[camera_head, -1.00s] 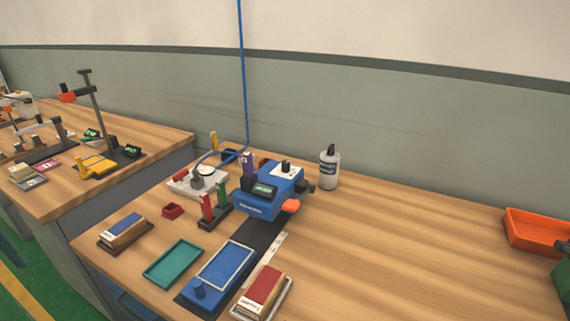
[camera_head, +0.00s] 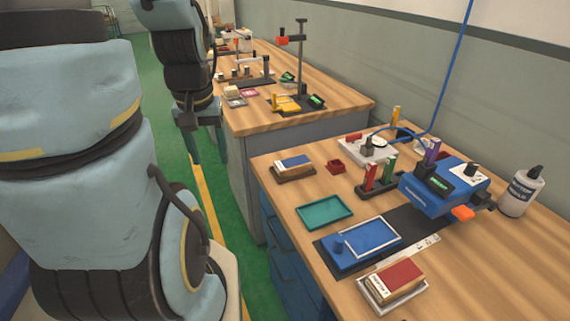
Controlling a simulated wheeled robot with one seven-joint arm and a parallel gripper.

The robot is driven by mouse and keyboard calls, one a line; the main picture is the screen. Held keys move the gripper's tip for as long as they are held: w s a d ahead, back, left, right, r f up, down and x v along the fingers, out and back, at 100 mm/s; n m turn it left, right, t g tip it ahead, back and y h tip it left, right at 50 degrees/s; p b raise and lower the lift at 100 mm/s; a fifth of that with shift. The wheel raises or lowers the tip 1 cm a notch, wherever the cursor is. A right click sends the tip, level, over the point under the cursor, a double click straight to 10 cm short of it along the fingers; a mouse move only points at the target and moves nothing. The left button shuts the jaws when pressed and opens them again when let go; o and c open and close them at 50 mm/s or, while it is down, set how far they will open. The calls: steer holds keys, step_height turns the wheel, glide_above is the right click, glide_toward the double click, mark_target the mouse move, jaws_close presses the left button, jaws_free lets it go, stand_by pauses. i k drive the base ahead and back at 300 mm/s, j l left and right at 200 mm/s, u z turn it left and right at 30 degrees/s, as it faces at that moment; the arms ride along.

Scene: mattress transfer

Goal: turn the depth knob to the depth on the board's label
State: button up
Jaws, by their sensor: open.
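A blue machine (camera_head: 425,203) with a small green-lit display (camera_head: 438,184) stands at the back right of the near bench. A black knob (camera_head: 471,169) sits on a white plate on its top; its setting is too small to read. A red-topped block (camera_head: 402,272) with a white label (camera_head: 379,284) lies in a pale tray at the front of the bench. A blue-topped block (camera_head: 293,161) lies on a brown tray at the left. Their label text is unreadable. My gripper (camera_head: 206,145) hangs open and empty left of the bench, over the floor, far from the knob.
A blue plate (camera_head: 350,255) with its own small knob, a teal tray (camera_head: 324,210), red and green upright pieces (camera_head: 378,174) and a white bottle (camera_head: 521,192) share the bench. A blue cable (camera_head: 452,75) hangs behind. Another bench (camera_head: 335,95) stands beyond a gap.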

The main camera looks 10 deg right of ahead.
mark_target(471, 169)
steer(key=i+l+z, duration=0.15)
steer(key=z, duration=1.15)
